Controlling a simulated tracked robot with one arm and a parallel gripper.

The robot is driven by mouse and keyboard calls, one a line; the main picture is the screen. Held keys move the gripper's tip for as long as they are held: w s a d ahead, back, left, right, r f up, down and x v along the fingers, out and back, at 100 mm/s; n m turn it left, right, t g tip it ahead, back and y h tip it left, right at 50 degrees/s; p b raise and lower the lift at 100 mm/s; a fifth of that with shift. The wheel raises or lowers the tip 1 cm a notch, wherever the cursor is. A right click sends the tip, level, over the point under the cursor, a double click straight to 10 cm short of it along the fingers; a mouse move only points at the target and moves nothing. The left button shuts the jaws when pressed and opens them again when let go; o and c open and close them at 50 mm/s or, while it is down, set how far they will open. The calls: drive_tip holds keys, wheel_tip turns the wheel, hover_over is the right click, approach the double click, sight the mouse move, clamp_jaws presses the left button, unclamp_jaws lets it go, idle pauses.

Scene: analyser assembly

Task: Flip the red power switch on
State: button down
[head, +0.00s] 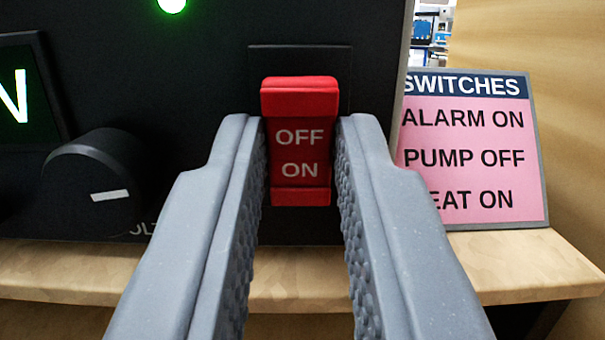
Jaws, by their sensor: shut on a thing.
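The red power switch (300,152) is on the black front panel, in the middle of the head view. It has the word OFF above the word ON on its face. Its upper end stands out from the panel and shows a brighter top face. The lower end looks set further back. My gripper (301,125) has one grey finger on each side of the switch and is shut on it. The fingers hide parts of the panel beside the switch. Fine contact at the fingertips is hard to see.
A black knob (95,180) with a white mark is to the left, below a lit green display (20,95). A green light (172,5) glows at the top. A pink SWITCHES card (475,150) stands at the right on the wooden shelf (510,262).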

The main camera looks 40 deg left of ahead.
drive_tip(key=c, duration=1.3)
unclamp_jaws()
